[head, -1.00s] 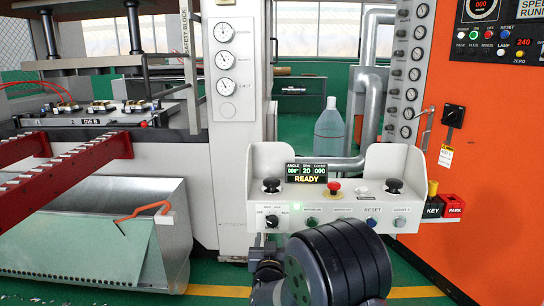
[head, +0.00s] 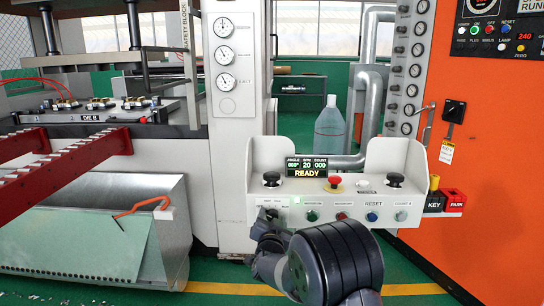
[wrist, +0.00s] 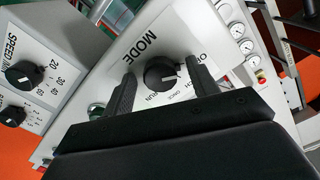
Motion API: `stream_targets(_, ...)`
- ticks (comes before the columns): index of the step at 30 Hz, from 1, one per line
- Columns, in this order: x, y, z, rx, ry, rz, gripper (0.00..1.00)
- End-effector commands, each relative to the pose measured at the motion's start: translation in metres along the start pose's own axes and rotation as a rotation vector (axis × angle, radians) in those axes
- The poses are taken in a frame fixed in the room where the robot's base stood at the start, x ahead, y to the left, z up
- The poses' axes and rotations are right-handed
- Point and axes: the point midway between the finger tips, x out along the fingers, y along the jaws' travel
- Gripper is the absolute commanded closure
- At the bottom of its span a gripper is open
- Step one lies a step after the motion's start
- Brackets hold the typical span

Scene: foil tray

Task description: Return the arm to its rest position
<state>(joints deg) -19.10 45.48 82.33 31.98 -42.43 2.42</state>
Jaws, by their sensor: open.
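My gripper (head: 266,224) is up at the left front of the white control console in the head view, where it covers most of the mode knob. In the wrist view my gripper (wrist: 163,68) is open, with one dark finger on each side of the black mode knob (wrist: 160,75). Small gaps show between the knob and the fingers, so nothing appears gripped. The knob's white mark points to the right in that view. My dark forearm rises from the bottom of the head view, bent toward the console.
The console (head: 330,190) has a READY display (head: 306,168), a red mushroom button (head: 333,184), black knobs and a row of buttons. A metal bin (head: 175,225) with a green sheet and an orange-handled tool is at left. An orange cabinet (head: 490,190) stands at right.

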Motion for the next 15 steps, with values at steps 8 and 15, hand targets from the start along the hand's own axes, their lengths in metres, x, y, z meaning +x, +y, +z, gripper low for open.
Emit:
stream_targets(8,-0.001,0.0,0.0,0.235,0.001,-0.001,0.44)
stream_targets(15,-0.043,-0.001,-0.001,0.225,-0.002,-0.001,0.44)
